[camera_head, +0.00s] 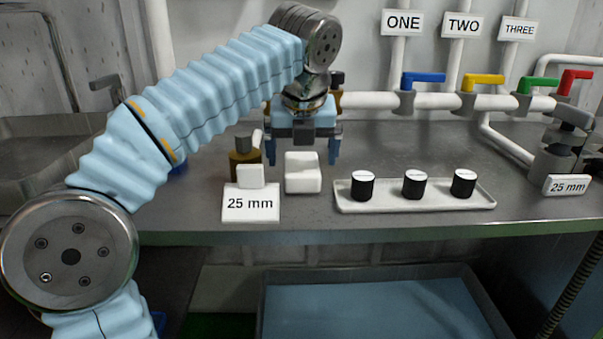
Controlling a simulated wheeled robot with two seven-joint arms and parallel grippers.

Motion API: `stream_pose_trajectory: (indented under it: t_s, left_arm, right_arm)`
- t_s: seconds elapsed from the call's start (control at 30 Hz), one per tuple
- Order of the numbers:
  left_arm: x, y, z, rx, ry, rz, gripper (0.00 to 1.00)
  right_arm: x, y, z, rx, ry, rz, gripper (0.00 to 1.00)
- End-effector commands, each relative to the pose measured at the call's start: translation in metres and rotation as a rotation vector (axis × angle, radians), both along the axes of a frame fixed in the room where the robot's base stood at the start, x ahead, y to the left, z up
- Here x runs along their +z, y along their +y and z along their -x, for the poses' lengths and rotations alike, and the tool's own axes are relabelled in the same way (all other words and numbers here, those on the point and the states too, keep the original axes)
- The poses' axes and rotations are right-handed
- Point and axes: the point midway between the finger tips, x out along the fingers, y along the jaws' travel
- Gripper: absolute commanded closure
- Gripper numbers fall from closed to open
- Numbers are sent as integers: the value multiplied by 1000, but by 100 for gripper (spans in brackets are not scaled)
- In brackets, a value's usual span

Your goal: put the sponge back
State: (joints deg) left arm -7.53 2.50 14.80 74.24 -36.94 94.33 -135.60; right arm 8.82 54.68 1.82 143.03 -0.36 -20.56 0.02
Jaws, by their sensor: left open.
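A white block (303,175), which looks like the sponge, rests on the grey steel counter left of the middle. My left gripper (302,158) is open and points down over or just behind this block, with one blue finger showing on each side. I cannot tell how far apart the block and fingers are in depth. The block hides part of the space between the fingertips. My right gripper is not in view.
A brown bottle (244,157) and a white "25 mm" card (251,204) stand left of the block. A white tray (415,207) with three black, white-topped cylinders lies to the right. Pipes with coloured valve handles run behind. A blue-lined bin (375,310) is below the counter.

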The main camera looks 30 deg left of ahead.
Motion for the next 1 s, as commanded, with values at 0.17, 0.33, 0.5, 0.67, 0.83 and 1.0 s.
stream_pose_trajectory:
  t_s: [0.17, 0.33, 0.5, 0.67, 0.83, 1.0]
  left_arm:
    - [-28, 7, -9, 2, 2, 0, 1]
    - [-33, 9, -12, 1, 0, 0, 1]
    - [-33, 9, -12, 1, 0, 0, 1]
    - [-33, 8, -12, 1, 0, 0, 1]
    - [-35, 8, -12, 1, 1, 0, 9]
    - [-35, 8, -12, 1, 1, 0, 35]
  right_arm:
    - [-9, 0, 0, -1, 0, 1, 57]
    - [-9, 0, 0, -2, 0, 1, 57]
    - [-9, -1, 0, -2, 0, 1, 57]
    - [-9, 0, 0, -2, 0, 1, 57]
    - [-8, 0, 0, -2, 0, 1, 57]
    - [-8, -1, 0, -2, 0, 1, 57]
